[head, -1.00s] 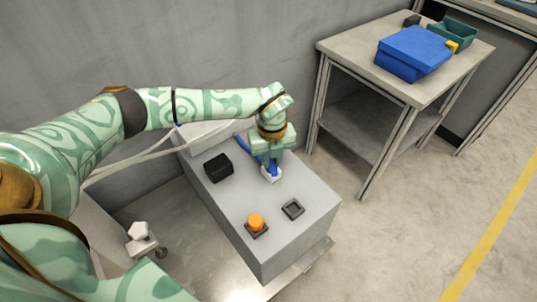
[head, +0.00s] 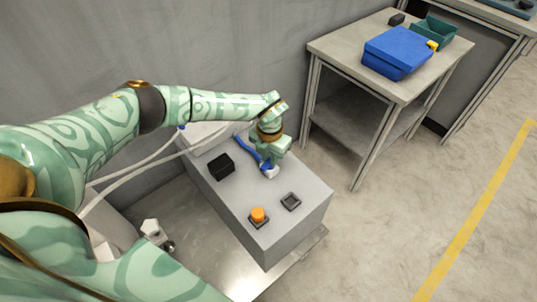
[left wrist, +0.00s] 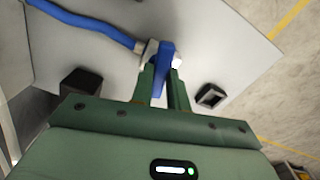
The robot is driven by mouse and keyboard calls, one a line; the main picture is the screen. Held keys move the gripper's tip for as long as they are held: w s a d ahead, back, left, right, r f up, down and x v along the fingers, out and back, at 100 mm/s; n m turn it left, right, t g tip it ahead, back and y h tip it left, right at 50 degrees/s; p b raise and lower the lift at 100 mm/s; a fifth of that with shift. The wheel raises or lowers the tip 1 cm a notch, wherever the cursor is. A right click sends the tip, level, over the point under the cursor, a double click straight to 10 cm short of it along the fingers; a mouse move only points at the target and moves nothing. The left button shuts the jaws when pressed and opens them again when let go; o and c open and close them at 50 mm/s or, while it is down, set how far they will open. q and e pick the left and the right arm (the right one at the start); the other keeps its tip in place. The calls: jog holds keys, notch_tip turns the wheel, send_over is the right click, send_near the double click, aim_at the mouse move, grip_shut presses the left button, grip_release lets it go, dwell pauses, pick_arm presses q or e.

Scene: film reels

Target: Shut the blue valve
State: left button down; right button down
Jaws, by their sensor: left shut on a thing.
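The blue valve is on top of a grey box (head: 290,235). Its blue lever (left wrist: 164,68) shows between my fingers in the left wrist view, with white parts of the valve body (left wrist: 149,50) on both sides. A blue hose (left wrist: 90,22) runs into the body from the upper left. The lever lies roughly crosswise to the body and hose end. My left gripper (head: 268,166) points down at the valve and is shut on the lever. In the head view the gripper hides most of the valve. My right gripper is not in view.
On the box are a black block (head: 221,166), an orange button (head: 259,215) and a dark square frame (head: 291,201). A side table (head: 340,50) at the upper right holds a blue case (head: 398,52) and a green tray (head: 436,30). Floor at right is open.

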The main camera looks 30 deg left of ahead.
aim_at(269, 160)
pick_arm(q)
jog(key=shift+m+p, duration=0.3)
jog(key=shift+m, duration=1)
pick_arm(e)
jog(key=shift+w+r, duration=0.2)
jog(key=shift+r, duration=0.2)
pick_arm(q)
jog(key=c, duration=1.4)
grip_release()
jog(key=shift+o, duration=0.2)
